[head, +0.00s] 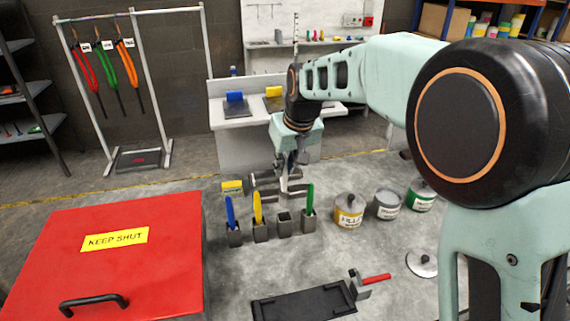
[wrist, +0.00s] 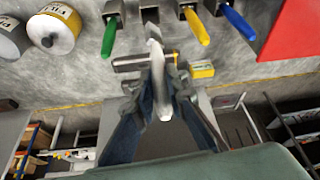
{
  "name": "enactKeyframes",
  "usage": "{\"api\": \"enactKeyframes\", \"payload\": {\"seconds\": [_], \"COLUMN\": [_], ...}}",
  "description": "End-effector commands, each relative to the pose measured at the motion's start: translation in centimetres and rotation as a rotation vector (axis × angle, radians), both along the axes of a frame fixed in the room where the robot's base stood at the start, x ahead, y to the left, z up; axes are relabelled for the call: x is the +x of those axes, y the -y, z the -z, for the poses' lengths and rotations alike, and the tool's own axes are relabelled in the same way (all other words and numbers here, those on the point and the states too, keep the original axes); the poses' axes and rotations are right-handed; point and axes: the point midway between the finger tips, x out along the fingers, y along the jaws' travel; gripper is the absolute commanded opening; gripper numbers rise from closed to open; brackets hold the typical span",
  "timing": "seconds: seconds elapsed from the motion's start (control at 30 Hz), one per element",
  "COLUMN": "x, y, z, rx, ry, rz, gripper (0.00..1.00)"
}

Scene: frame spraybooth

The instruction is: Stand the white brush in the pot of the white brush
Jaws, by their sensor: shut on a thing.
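The white brush (wrist: 158,82) is between the fingers of my gripper (wrist: 160,88), which is shut on it. In the head view the brush (head: 284,182) hangs below my gripper (head: 287,172), partly hidden by it. The pot of the white brush (head: 283,223) is the empty dark square pot between the yellow and green brushes' pots. It lies nearer the head camera than the brush, which appears above the floor and outside it. In the wrist view the pot (wrist: 149,13) shows at the top edge, just beyond the brush's far end.
Pots with the blue brush (head: 231,213), yellow brush (head: 258,207) and green brush (head: 310,199) flank the empty pot. A yellow block (head: 232,186) and dark bars lie behind. Paint tins (head: 349,212) stand right; a red lidded box (head: 120,255) is left; a black tray (head: 300,305) is in front.

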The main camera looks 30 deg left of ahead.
Motion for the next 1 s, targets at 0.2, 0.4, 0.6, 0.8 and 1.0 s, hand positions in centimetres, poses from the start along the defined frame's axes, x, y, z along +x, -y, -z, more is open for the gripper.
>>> {"api": "enactKeyframes", "payload": {"seconds": [0.2,0.4,0.6,0.8,1.0], "x": [0.0,0.0,0.0,0.0,0.0], "y": [0.0,0.0,0.0,0.0,0.0], "z": [2.1,3.7,5.3,6.9,7.7], "rx": [0.0,0.001,0.001,0.001,0.001], "ry": [0.0,0.0,0.001,0.001,0.001], "rz": [0.001,0.001,0.0,0.0,0.0], "gripper": [0.0,0.0,0.0,0.0,0.0]}}
